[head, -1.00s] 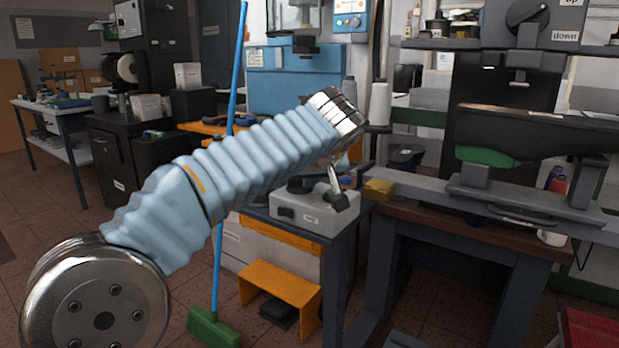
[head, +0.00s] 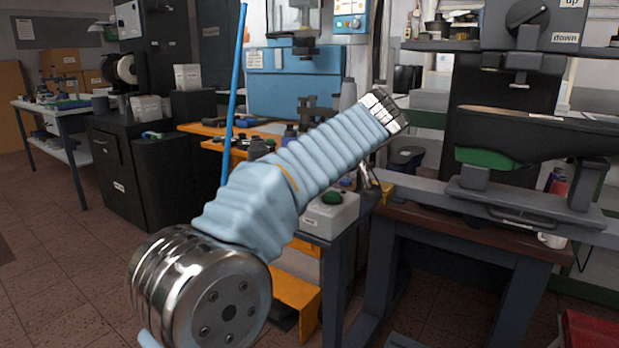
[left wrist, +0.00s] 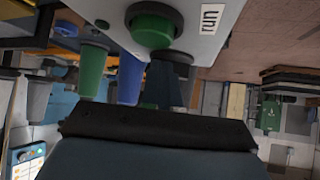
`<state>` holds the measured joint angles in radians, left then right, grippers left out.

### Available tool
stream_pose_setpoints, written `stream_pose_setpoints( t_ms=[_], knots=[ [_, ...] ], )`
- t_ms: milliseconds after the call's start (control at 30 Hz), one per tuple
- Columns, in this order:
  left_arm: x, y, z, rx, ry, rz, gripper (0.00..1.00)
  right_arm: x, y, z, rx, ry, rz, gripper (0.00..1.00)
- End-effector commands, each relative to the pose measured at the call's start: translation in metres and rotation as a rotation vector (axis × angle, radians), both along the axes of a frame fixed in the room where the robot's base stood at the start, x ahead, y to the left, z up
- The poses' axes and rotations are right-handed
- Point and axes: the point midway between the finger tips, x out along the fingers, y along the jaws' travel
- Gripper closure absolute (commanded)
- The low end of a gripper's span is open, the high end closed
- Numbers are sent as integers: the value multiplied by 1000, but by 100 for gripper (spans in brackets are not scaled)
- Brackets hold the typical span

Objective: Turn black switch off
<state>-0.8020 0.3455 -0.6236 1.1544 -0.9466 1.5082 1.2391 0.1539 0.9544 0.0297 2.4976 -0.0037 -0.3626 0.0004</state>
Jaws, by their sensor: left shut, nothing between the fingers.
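The grey control box (head: 328,222) stands on the bench corner, partly behind my left arm in the head view. A green button (head: 332,198) is on its top. In the left wrist view the box (left wrist: 205,22) fills the top, with the green button (left wrist: 155,24) and a "run" label (left wrist: 210,17). A dark round part (left wrist: 172,56) shows beside the green button, mostly behind my fingers; I cannot tell if it is the black switch. My left gripper (head: 370,178) is at the box's right end, shut and empty. Its dark fingers show in the left wrist view (left wrist: 165,85).
A yellow block (head: 387,191) sits on the grey beam close right of the gripper. A big black dial (head: 527,14) with "up" and "down" labels is at the upper right. A blue broom handle (head: 234,100) stands left of the arm. An orange stool (head: 297,292) is below.

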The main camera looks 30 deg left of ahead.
Motion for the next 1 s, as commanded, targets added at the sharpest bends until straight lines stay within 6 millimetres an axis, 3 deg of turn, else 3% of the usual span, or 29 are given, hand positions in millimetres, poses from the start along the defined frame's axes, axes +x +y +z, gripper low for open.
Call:
stream_pose_setpoints(
  t_ms=[1000],
  knots=[
    [10, 2, 0, 0, 0, 39, 100, 0, 0, -2, 0, 0, 0, 57]
  ],
)
